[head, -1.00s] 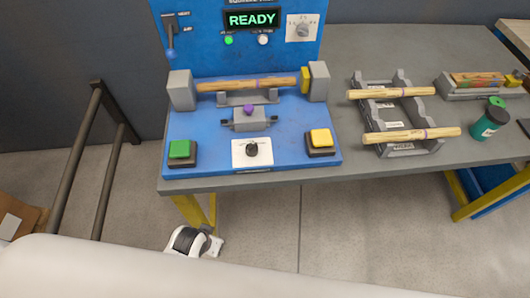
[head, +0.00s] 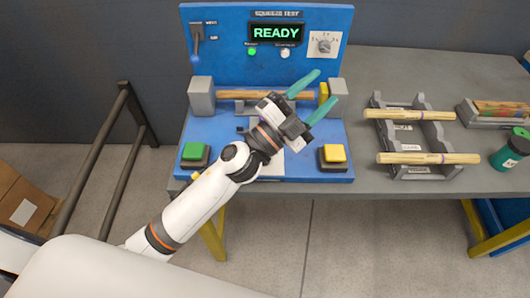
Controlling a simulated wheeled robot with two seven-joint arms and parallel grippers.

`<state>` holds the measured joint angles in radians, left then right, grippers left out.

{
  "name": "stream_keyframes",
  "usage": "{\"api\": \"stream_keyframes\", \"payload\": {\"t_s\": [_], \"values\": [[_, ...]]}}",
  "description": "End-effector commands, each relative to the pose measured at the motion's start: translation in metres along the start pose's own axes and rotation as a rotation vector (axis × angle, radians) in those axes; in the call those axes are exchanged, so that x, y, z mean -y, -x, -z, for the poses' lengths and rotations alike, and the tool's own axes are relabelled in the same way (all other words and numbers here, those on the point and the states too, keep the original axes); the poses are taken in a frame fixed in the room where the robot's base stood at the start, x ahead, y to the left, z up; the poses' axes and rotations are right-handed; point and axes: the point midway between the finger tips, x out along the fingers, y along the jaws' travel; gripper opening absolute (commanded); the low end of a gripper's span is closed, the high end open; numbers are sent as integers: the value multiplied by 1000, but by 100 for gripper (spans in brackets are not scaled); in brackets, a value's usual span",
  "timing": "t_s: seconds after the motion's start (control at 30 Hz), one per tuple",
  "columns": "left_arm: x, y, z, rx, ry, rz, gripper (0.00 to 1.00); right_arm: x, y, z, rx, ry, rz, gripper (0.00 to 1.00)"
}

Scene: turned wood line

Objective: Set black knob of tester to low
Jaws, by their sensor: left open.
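The blue tester (head: 222,40) stands on the grey bench, with READY lit on its screen. My left gripper (head: 327,87) is open, with its two teal fingers apart and nothing between them. It hangs over the tester's right part, and the fingers point up and right past the clamped wooden piece (head: 262,95). The black knob is hidden behind my left gripper and wrist. Only part of its white plate (head: 272,166) shows at the tester's front, so its setting cannot be read. My right gripper is not in view.
A green button (head: 193,151) and a yellow button (head: 334,153) sit at the tester's front corners. A grey dial (head: 323,45) is on the upright panel. To the right are a rack (head: 412,172) with two wooden sticks and a green-lidded jar (head: 509,150).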

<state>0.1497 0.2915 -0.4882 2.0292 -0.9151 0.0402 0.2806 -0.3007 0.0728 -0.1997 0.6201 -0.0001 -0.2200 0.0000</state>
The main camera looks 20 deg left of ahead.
Motion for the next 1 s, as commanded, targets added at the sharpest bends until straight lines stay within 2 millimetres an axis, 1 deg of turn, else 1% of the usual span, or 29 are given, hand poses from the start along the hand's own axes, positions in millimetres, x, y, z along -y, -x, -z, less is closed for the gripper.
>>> {"api": "stream_keyframes", "payload": {"t_s": [0.03,0.07,0.1,0.13,0.2,0.23,0.27,0.3,0.37,0.43,0.47,0.5,0.57,0.6,0.67,0.7,0.8,0.83,0.9,1.0], "values": [[6,-12,-22,141,-83,54,54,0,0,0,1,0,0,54],[13,-17,-36,226,-134,95,54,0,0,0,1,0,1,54],[24,-20,-51,334,-200,158,54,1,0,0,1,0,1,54],[33,-20,-60,412,-251,209,54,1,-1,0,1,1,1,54],[58,-16,-74,576,-369,350,54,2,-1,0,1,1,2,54],[68,-12,-77,641,-419,419,54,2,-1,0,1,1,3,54],[79,-7,-77,700,-469,491,54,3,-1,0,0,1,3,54],[91,0,-72,770,-535,595,54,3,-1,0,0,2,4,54],[108,14,-59,857,-634,765,54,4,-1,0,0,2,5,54],[118,31,-33,923,-746,982,54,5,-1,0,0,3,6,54],[120,39,-18,939,-791,1081,54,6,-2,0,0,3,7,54],[118,48,2,948,-847,1215,54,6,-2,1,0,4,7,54],[109,62,32,937,-920,1411,54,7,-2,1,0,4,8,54],[99,70,52,915,-959,1536,54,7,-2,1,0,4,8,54],[81,80,77,866,-1004,1704,54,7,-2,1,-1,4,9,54],[69,85,91,829,-1027,1799,54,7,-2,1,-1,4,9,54],[42,95,114,742,-1055,1976,54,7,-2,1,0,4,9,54],[36,97,118,721,-1060,2012,54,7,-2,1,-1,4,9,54],[27,101,124,689,-1064,2068,54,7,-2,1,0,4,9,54],[26,104,129,674,-1062,2094,54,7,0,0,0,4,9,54]]}}
